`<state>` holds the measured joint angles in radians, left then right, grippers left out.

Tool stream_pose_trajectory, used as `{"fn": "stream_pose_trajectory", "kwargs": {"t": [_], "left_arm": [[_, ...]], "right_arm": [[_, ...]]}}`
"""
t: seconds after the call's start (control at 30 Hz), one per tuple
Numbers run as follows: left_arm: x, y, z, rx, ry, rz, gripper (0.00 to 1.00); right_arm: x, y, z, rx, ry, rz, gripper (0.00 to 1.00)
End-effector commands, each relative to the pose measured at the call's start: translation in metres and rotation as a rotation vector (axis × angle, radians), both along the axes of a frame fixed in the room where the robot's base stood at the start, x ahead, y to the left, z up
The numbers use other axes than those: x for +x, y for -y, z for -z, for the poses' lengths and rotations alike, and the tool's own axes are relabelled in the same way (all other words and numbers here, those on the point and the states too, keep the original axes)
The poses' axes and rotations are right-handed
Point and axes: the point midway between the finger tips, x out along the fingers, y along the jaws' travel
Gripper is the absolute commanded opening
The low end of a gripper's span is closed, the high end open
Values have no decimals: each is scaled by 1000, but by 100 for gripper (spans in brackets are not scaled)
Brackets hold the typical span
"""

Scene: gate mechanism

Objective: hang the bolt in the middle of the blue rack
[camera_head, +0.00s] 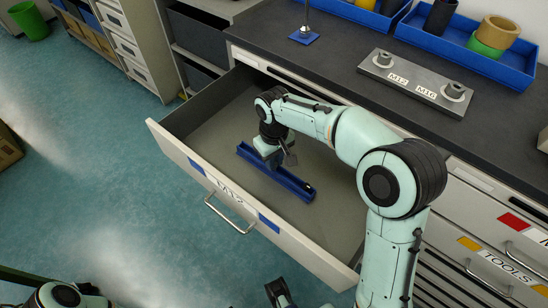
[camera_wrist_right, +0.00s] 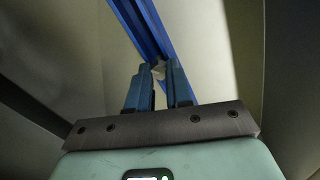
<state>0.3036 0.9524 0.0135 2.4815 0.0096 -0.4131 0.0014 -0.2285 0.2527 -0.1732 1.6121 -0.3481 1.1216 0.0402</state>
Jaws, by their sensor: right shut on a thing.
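A long narrow blue rack (camera_head: 297,187) lies inside the open drawer; it also shows in the right wrist view (camera_wrist_right: 135,22), running up from the fingertips. My right gripper (camera_head: 270,160) reaches down into the drawer at the middle of the rack. In the right wrist view my right gripper (camera_wrist_right: 159,74) is shut on a small pale piece (camera_wrist_right: 158,71), likely the bolt, mostly hidden by the fingers. I cannot tell whether the bolt touches the rack. A small dark piece (camera_head: 308,188) shows at the rack's right end.
The drawer (camera_head: 163,137), labelled M12, is pulled out, with bare floor around the rack. Its walls stand close around my right arm. On the dark worktop (camera_head: 345,62) are a plate with M12 and M16 labels (camera_head: 415,84), and a blue tray (camera_head: 470,52) of cylinders.

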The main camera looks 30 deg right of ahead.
Motion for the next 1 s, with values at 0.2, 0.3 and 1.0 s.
{"fn": "stream_pose_trajectory", "kwargs": {"t": [0.2,0.3,1.0], "left_arm": [[0,0,-1,0,-1,0,62],[-1,0,-2,-1,-2,1,62],[-2,0,-6,-2,-7,2,62]], "right_arm": [[0,0,1,0,-1,0,0],[0,0,2,0,-1,0,0],[0,0,-3,0,0,0,49]]}}
